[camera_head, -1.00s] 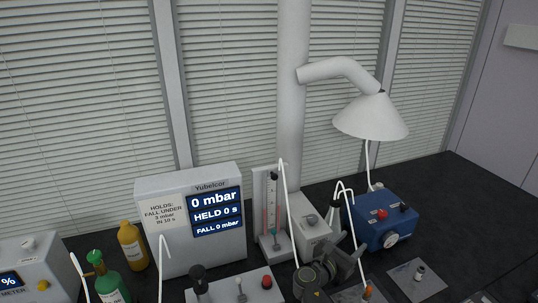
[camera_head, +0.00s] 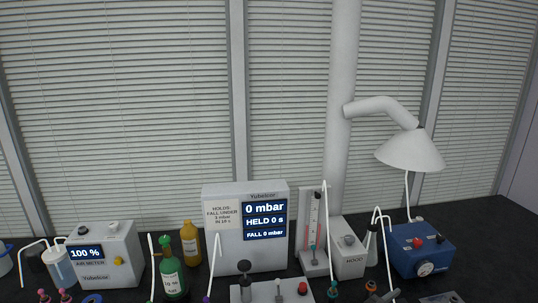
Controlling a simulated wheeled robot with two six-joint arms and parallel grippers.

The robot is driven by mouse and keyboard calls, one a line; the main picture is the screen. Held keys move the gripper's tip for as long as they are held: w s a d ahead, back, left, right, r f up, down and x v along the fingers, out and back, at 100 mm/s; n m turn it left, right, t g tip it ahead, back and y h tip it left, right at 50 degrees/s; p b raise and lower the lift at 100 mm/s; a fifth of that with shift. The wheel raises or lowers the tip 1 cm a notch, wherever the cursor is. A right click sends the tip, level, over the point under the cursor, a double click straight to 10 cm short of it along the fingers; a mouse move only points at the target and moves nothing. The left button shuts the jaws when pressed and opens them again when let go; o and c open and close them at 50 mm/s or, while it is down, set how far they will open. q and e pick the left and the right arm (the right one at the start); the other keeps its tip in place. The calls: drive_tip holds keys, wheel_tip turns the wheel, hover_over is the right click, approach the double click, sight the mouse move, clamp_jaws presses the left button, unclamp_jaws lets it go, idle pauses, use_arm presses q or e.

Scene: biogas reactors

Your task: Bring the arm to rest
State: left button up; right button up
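Neither of my grippers shows in this head view, and no part of my arms can be made out above the bottom edge. The bench holds the pressure meter (camera_head: 223,245), whose screen reads 0 mbar, held 0 s, fall 0 mbar. The air meter (camera_head: 117,262) at the left reads 100 %. A green bottle (camera_head: 173,278) and an amber bottle (camera_head: 192,243) stand between the two meters.
A blue box (camera_head: 423,250) with a gauge stands at the right under a white conical hood (camera_head: 409,151). A flow tube stand (camera_head: 313,232) and a grey box (camera_head: 350,262) are right of the pressure meter. White hoses arch above the crowded front.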

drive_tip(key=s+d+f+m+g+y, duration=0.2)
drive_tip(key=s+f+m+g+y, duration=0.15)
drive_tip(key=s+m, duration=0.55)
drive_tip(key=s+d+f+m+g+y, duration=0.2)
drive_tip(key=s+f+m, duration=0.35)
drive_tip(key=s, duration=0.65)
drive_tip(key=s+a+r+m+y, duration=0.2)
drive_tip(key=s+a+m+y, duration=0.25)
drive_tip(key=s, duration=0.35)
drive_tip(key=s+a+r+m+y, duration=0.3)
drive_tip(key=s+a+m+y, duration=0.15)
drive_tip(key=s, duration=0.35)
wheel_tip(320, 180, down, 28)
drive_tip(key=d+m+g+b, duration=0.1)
drive_tip(key=b, duration=0.2)
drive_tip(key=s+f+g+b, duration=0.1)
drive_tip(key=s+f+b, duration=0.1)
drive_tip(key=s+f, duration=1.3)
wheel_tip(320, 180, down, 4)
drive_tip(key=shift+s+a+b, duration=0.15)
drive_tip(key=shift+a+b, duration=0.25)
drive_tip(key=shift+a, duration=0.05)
